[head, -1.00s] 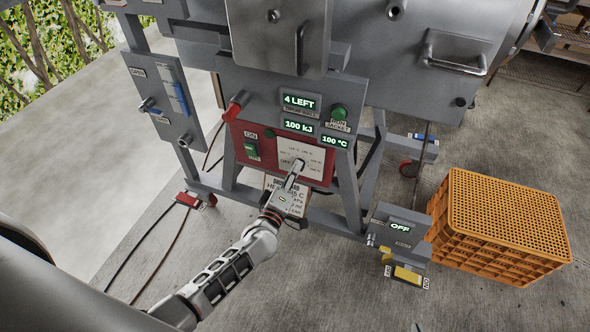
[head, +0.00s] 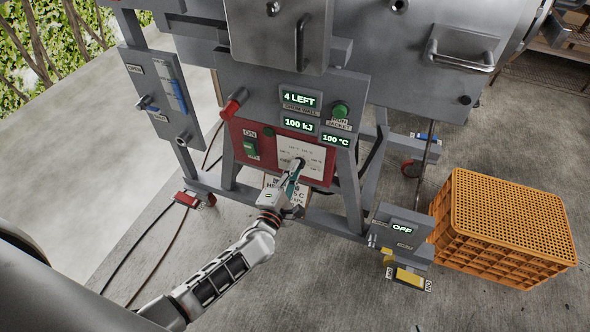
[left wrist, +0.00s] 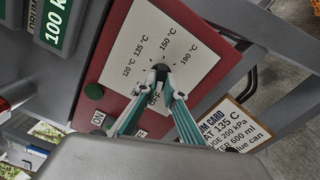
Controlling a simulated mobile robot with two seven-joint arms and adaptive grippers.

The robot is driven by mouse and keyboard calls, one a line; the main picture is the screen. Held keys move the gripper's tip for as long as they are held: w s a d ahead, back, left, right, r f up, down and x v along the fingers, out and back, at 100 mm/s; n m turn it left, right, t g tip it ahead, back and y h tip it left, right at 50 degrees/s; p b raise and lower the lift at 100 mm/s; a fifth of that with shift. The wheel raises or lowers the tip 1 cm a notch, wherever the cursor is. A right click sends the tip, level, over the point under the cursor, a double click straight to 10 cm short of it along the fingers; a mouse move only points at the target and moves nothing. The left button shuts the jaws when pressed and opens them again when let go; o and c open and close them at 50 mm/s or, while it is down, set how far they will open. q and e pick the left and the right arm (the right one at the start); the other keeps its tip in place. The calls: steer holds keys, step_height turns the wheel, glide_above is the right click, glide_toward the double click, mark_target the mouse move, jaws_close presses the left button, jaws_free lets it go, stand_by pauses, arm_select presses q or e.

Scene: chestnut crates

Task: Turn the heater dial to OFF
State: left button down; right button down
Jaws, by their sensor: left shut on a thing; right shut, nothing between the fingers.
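The heater dial (head: 299,163) is a small dark knob on a pale scale plate, set in a red panel (head: 240,148). In the left wrist view the dial (left wrist: 160,68) shows between my fingertips, with 120, 135, 150 and 190 °C printed around it. Lettering below it is partly covered by the fingers. My left gripper (head: 294,173) reaches up from below and is shut on the dial. Its teal fingers (left wrist: 160,79) meet the knob in the left wrist view. The pointer's exact setting is hard to tell. My right gripper is out of view.
Displays above read 4 LEFT, 100 kJ and 100 °C. A red-tipped handle (head: 233,106) sticks out nearby.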

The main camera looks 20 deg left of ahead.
arm_select(q)
steer(key=shift+n, duration=0.3)
steer(key=c, duration=2.1)
jaws_free()
steer(key=shift+c, duration=0.2)
steer(key=s, duration=1.2)
steer(key=shift+a, duration=0.2)
